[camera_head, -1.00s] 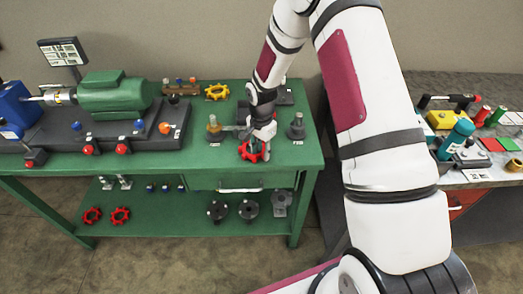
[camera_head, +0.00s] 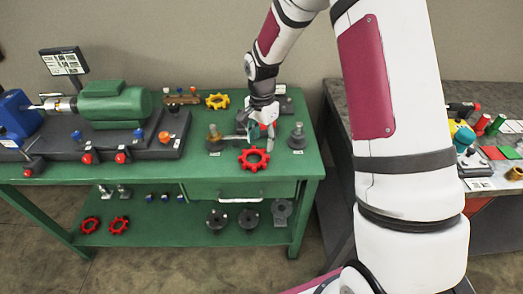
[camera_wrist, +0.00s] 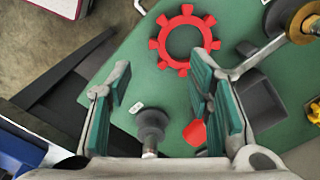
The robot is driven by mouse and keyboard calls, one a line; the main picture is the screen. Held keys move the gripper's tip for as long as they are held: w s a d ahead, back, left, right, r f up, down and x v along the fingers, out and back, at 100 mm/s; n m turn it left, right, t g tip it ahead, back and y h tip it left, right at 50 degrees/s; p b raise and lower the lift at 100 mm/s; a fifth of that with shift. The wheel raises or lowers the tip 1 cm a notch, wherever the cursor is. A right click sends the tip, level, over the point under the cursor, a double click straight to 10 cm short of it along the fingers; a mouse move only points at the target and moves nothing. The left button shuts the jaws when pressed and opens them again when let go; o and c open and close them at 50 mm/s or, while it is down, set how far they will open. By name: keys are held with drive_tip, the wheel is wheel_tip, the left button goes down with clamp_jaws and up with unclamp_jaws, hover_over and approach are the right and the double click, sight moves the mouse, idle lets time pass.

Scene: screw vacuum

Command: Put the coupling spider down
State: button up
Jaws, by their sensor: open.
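The red coupling spider (camera_head: 244,160), a toothed ring, lies flat on the green bench top near its front edge. In the wrist view the spider (camera_wrist: 163,41) is whole, at the top centre, beyond my fingertips. My gripper (camera_head: 262,137) is behind the spider in the head view and apart from it. In the wrist view my gripper (camera_wrist: 160,82) has its teal-padded fingers spread wide with nothing between them.
A dark post (camera_head: 297,138) stands right of my gripper and a brass-topped post (camera_head: 214,135) stands left. A yellow toothed ring (camera_head: 218,101) lies behind. The green motor (camera_head: 115,103) is at the left. A small red piece (camera_wrist: 195,132) shows near my right finger.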

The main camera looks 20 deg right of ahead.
drive_tip(key=s+r+n+t, duration=0.1)
drive_tip(key=s+r+n, duration=0.1)
drive_tip(key=s+r, duration=0.35)
drive_tip(key=s+r+n, duration=0.2)
drive_tip(key=r, duration=0.6)
drive_tip(key=s+r+n+t, duration=0.1)
drive_tip(key=s+r+n, duration=0.1)
drive_tip(key=s+r, duration=0.35)
drive_tip(key=s+r+n+t, duration=0.1)
drive_tip(key=s+r+n, duration=0.2)
drive_tip(key=s, duration=0.5)
drive_tip(key=s+a+r+n+t, duration=0.1)
drive_tip(key=s+r+n+t, duration=0.1)
drive_tip(key=s, duration=0.7)
drive_tip(key=shift+a+r+n, duration=0.3)
drive_tip(key=shift+r+n, duration=0.6)
drive_tip(key=shift+r, duration=0.05)
